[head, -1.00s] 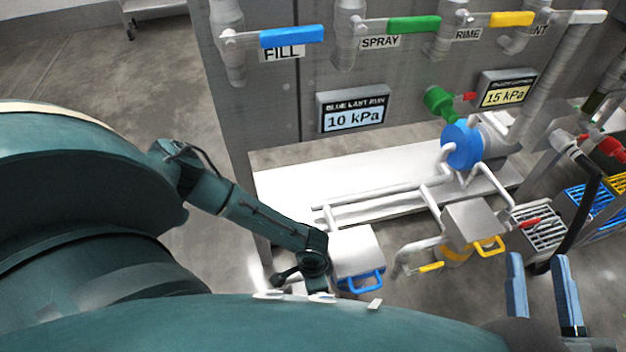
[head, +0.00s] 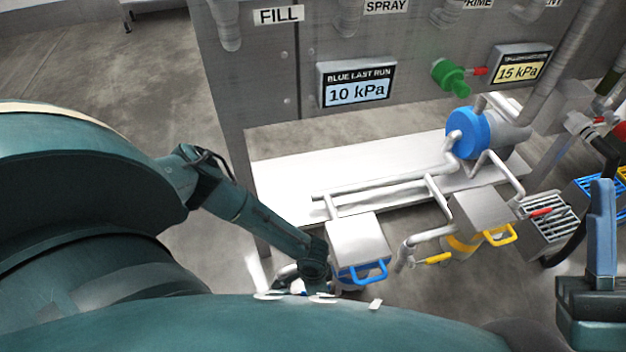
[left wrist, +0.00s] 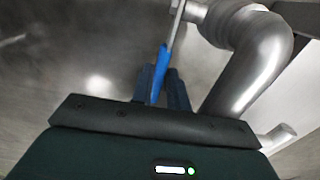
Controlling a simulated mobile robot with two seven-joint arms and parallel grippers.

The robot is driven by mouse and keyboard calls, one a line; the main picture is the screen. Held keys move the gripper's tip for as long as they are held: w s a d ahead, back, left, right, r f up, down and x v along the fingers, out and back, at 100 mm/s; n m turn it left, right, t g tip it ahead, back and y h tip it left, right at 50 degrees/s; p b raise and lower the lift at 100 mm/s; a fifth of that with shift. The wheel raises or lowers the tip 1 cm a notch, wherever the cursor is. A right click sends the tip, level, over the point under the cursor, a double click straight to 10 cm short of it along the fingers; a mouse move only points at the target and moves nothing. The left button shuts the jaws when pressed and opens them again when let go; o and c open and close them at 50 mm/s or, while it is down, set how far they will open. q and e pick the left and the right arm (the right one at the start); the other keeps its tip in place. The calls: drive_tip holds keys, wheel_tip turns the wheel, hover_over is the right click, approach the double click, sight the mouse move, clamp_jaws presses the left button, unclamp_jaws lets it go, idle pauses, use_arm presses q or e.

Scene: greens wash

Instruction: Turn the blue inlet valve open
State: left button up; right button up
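A blue lever handle (left wrist: 161,70) on a pale stem is in the left wrist view, beside a grey pipe elbow. I take it for the blue inlet valve. My left gripper (left wrist: 161,82) has its fingers close on both sides of this handle and looks shut on it. In the head view my left arm reaches down beside the grey box with the blue handle (head: 363,271); the gripper itself and the valve are hidden behind my body. My right gripper (head: 601,215) is at the right edge, seen side-on, so its opening does not show.
A blue pump (head: 467,134) with white pipes stands above the white base plate (head: 290,178). A box with a yellow handle (head: 498,236) and a yellow lever (head: 433,259) are right of the blue-handled box. The blue gauge (head: 357,84) reads 10 kPa.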

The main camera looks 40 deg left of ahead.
use_arm(q)
clamp_jaws()
drive_tip(key=shift+a+r, duration=0.1)
drive_tip(key=shift+r, duration=0.05)
